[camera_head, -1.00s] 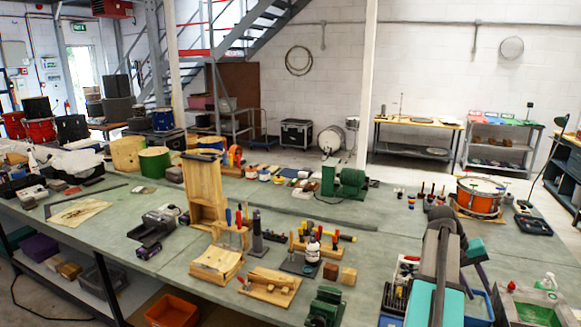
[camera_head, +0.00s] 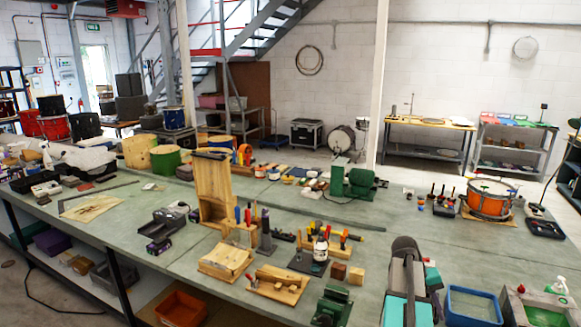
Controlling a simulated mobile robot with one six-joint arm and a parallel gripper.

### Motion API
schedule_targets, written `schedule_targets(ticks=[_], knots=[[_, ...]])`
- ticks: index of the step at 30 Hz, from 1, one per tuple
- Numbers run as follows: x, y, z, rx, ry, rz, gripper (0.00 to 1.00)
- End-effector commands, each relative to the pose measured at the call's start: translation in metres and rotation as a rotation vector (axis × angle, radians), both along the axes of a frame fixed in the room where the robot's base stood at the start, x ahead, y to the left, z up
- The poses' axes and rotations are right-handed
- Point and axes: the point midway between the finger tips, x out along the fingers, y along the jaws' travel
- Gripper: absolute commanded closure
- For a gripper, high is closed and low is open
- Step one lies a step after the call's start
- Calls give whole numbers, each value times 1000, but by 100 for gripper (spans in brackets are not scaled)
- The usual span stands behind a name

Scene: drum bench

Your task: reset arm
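My arm rises at the lower right, in front of the bench (camera_head: 380,228). Its dark grey upper end and a teal section below show. I cannot make out the fingers of my gripper; they are out of the picture or hidden behind the arm links. I cannot see anything held. A small teal and white part shows just right of the arm, and I cannot tell what it belongs to.
Left of the arm stand a green vise (camera_head: 332,305), wooden blocks (camera_head: 356,276) and a tool rack (camera_head: 330,246). Right of it are a blue tray (camera_head: 472,306) and a spray bottle (camera_head: 560,286). An orange drum (camera_head: 489,199) stands behind. The bench between arm and drum is fairly clear.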

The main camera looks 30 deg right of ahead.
Motion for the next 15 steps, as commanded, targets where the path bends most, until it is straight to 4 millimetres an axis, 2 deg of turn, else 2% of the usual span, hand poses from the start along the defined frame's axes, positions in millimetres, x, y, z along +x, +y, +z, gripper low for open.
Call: schedule_targets(ticks=[1,6,15], knots=[[9,18,-18,21,2,26,70],[36,70,-68,82,2,102,70],[62,161,-143,182,8,210,70]])
